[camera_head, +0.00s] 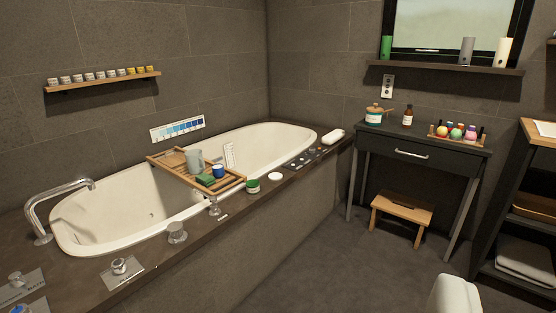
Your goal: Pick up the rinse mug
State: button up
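A grey-green mug (195,161), which looks like the rinse mug, stands upright on the wooden bath tray (232,187). The tray lies across the white bathtub (265,147). A green block (205,179) and a small blue cup (218,171) sit close in front of the mug and to its right, near its lower part. A white card or book stands behind them to the right. My gripper does not show in this view, and nothing is seen touching the mug.
A chrome faucet (60,198) rises at the tub's left end. Knobs, a green jar (253,186) and a white disc (275,177) line the dark ledge. A dark desk (440,140) and stool (402,211) stand right. The floor between is clear.

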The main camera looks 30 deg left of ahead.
aim_at(193, 158)
jog(key=i+u, duration=0.4)
jog(key=i, duration=0.4)
jog(key=i+l+u, duration=0.1)
jog(key=i+u, duration=0.25)
jog(key=i, duration=0.45)
jog(key=i+j+u, duration=0.1)
jog(key=i+u, duration=0.15)
jog(key=u, duration=0.15)
jog(key=i+u, duration=0.55)
jog(key=u, duration=0.2)
jog(key=i+l+u, duration=0.15)
jog(key=u, duration=0.2)
jog(key=i+l, duration=0.05)
jog(key=i, duration=0.05)
